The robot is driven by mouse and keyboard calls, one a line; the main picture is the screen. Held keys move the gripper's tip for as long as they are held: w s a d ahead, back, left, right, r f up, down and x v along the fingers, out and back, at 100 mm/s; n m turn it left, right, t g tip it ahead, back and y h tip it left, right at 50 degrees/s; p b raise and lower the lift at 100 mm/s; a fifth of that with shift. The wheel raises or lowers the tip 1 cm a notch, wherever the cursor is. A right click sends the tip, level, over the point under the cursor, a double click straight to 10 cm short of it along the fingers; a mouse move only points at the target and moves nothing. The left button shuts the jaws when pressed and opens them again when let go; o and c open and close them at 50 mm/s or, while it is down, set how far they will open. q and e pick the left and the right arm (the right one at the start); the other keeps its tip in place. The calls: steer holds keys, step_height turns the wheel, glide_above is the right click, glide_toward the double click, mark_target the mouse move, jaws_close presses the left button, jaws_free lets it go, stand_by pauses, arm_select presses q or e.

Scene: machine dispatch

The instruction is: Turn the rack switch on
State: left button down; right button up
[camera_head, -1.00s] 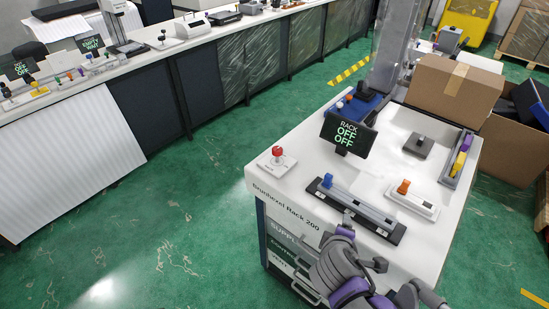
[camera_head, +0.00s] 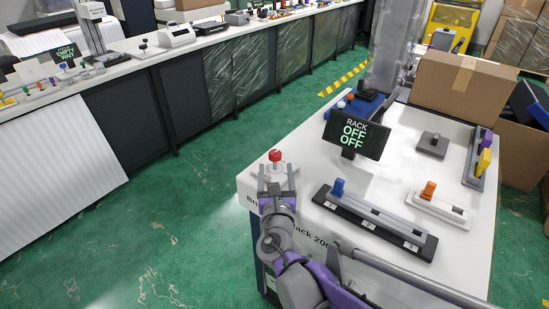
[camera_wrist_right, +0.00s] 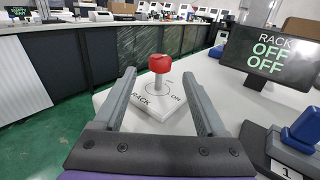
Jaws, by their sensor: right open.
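The rack switch is a red-knobbed lever on a white plate marked RACK and ON. Its red knob (camera_head: 275,156) stands at the near left corner of the white rack table (camera_head: 390,160). In the right wrist view the red knob (camera_wrist_right: 161,63) sits on a grey stem, ahead of and between the finger tips. My right gripper (camera_head: 277,172) is open and low at the switch, its fingers on either side and apart from the knob. The rack display (camera_head: 356,134) reads RACK OFF OFF. My left gripper is not in view.
To the right on the table are a blue-handled slider (camera_head: 338,187), an orange-handled switch (camera_head: 428,190) and a small black joystick (camera_head: 433,144). A cardboard box (camera_head: 463,85) stands at the back. A long counter runs along the left, with green floor between.

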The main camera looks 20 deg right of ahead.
mark_target(275, 160)
steer(key=b+x, duration=0.1)
steer(key=x, duration=0.5)
steer(key=shift+w+d, duration=0.15)
steer(key=shift+w, duration=0.15)
jaws_close()
